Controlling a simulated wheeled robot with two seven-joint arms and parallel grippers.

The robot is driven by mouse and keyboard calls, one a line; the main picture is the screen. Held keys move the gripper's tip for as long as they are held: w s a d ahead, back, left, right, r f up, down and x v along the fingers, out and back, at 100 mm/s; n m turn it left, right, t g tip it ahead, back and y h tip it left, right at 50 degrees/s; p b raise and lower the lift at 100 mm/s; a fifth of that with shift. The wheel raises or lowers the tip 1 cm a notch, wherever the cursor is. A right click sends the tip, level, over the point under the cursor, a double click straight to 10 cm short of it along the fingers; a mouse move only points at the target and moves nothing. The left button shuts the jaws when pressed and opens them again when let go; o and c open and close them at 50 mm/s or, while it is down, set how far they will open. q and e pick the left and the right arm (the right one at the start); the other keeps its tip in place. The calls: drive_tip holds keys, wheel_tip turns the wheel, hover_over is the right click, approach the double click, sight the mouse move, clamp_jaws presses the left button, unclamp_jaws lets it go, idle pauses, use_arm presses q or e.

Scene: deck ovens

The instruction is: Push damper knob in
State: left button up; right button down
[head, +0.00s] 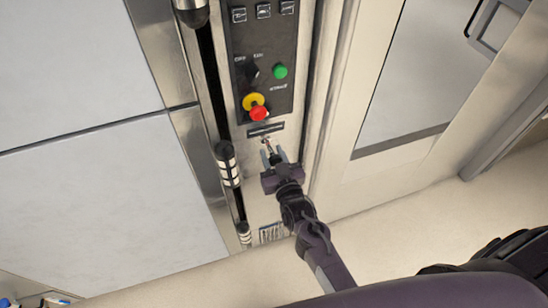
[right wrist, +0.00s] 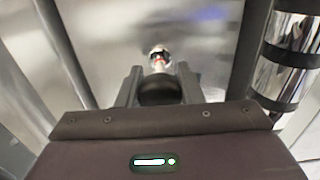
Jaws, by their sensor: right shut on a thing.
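The damper knob is a dark round knob (right wrist: 160,91) on a short shiny shaft (right wrist: 158,57) that stands out from the metal panel, as the right wrist view shows. In the head view the shaft (head: 267,146) shows just below the dark label strip, and the knob is mostly hidden between my fingers. My right gripper (head: 274,157) is shut on the knob, with one finger on each side of it; it also shows in the right wrist view (right wrist: 159,88). A length of shaft shows between knob and panel. My left gripper is not in view.
Above the knob is a black control panel (head: 264,50) with a green button (head: 280,71) and a red-and-yellow stop button (head: 257,108). A dark vertical rail with shiny fittings (head: 228,164) runs close on the left. A vent grille (head: 271,233) lies below.

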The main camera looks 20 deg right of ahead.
drive_tip(key=shift+w, duration=1.05)
drive_tip(key=c, duration=1)
unclamp_jaws()
drive_tip(key=shift+s, duration=0.1)
drive_tip(key=s+b, duration=0.1)
drive_tip(key=s, duration=0.6)
drive_tip(key=shift+s, duration=0.4)
drive_tip(key=shift+d, duration=0.1)
drive_tip(key=shift+c, duration=0.4)
